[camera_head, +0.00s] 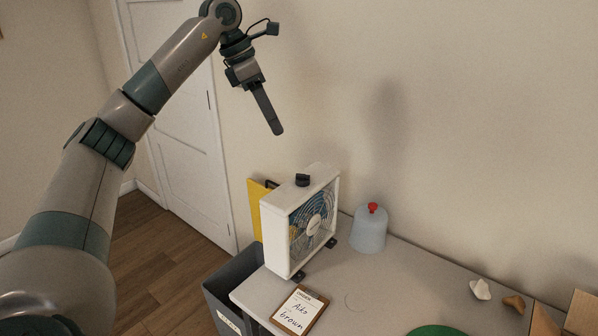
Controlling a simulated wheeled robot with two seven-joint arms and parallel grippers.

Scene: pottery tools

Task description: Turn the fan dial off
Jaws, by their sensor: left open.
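A white box fan (272,243) stands upright at the left back of the table, its blue-grey grille facing right. A dark fan dial (302,180) sits on top of its case; its exact setting is too small to tell. My left gripper (275,128) hangs in the air above and a little left of the dial, its fingers pointing down and clearly apart from the fan. It is open, with nothing seen between its fingers, though the side angle hides the gap. My right gripper is out of view.
A grey-blue jug with a red cap (369,229) stands right of the fan. A clipboard (299,311) lies in front. A dark bin (232,287) stands at the table's left side. Small shells (481,289) and a green disc (436,331) lie to the right.

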